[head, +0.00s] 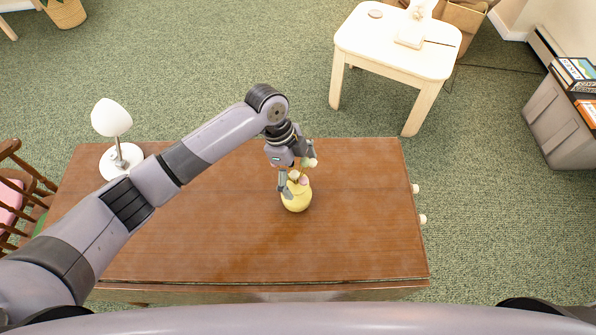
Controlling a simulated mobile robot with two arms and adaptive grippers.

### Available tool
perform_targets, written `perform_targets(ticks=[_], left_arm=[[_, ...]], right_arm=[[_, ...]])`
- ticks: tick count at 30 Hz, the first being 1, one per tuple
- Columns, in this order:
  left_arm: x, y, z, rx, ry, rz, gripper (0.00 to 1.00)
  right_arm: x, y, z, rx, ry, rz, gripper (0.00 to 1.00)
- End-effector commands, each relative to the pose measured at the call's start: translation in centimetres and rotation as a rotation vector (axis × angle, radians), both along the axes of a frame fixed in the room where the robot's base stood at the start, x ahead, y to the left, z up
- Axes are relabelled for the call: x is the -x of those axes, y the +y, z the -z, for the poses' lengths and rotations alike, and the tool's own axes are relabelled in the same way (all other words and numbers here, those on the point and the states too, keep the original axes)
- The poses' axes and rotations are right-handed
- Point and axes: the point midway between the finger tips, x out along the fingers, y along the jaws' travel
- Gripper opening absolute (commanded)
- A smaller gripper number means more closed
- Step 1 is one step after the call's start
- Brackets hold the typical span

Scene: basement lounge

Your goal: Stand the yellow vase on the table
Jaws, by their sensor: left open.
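The yellow vase (296,199) is on the brown wooden table (200,235), right of the table's middle. It looks upright, with its round body low and something pinkish showing at its top. My left gripper (298,178) is open at the top of the vase, with its fingers around or beside the neck. I cannot tell whether the fingers touch it. The gripper partly hides the vase's upper part. My right gripper is not in view.
A white lamp (112,120) stands at the table's back left corner. A wooden chair (14,190) is at the left edge. Most of the tabletop is clear.

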Motion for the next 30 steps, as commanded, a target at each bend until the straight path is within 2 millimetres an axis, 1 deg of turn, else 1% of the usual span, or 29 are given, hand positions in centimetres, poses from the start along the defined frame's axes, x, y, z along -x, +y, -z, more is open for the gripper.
perform_targets(ticks=[5,8,11,18,22,27,30], left_arm=[[0.0,0.0,-0.1,0.000,0.000,0.000,0.95],[-0.1,0.2,-0.5,0.000,-0.001,0.000,0.95],[-0.4,0.5,-1.8,0.001,-0.004,-0.001,0.95],[-1.0,1.9,-6.7,0.000,-0.006,-0.001,0.95],[-1.3,2.5,-9.1,0.001,-0.004,0.000,0.95],[-1.5,3.0,-11.0,0.001,0.000,0.000,0.95],[-1.5,3.1,-11.5,0.000,0.001,0.000,0.95]], right_arm=[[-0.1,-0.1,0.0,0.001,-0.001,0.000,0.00],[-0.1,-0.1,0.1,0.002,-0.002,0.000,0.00],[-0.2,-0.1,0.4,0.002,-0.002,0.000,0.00],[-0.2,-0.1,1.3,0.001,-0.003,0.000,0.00],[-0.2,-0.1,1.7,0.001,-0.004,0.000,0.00],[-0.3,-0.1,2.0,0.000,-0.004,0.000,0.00],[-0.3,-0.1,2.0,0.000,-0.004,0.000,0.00]])
